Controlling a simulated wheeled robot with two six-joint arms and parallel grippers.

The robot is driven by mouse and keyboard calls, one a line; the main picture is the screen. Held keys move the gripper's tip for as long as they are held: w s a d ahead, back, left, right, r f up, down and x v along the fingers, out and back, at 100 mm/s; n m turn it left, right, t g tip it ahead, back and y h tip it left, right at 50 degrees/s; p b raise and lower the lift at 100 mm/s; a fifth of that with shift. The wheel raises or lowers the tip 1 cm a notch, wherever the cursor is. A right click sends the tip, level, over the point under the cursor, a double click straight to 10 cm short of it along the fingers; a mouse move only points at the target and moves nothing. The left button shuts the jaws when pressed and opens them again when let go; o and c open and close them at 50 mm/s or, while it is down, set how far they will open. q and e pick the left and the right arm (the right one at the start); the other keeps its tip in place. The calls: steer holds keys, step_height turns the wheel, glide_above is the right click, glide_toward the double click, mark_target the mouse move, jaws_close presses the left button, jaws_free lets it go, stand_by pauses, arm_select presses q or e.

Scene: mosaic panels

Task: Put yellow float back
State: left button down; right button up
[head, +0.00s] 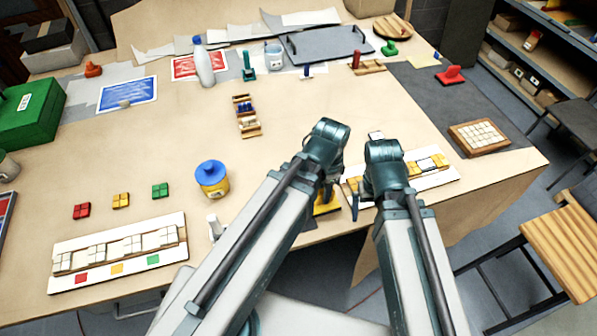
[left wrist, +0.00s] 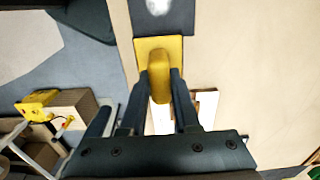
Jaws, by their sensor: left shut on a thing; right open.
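The yellow float (head: 327,208) is near the table's front edge in the head view, partly hidden by my left arm. In the left wrist view its yellow plate (left wrist: 152,46) and raised handle (left wrist: 160,82) show clearly. My left gripper (left wrist: 160,82) is shut on that handle, with a dark finger on each side. In the head view this gripper (head: 326,190) is mostly hidden behind its wrist. My right gripper (head: 364,195) is open, close to the right of the left one, beside a mosaic panel; its fingers are partly hidden.
The mosaic panel (head: 436,178) with yellow and white tiles lies right of the float. A blue-lidded yellow jar (head: 212,180) stands left of my arms. The table centre is largely clear.

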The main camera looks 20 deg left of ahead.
arm_select(q)
steer(key=w+a+f+b, duration=0.1)
steer(key=w+a, duration=0.2)
steer(key=w+a+f+b, duration=0.2)
steer(key=w+a, duration=0.1)
steer(key=w, duration=0.1)
steer(key=w+a+f+b, duration=0.1)
steer(key=w+a+f, duration=0.1)
steer(key=w+a, duration=0.1)
steer(key=shift+w+b, duration=0.35)
steer(key=shift+w, duration=0.35)
steer(key=shift+f, duration=0.1)
steer(key=c, duration=0.6)
jaws_free()
steer(key=shift+c, duration=0.2)
step_height(320, 180, up, 12)
steer(key=p, duration=1.2)
steer(key=shift+r, duration=0.2)
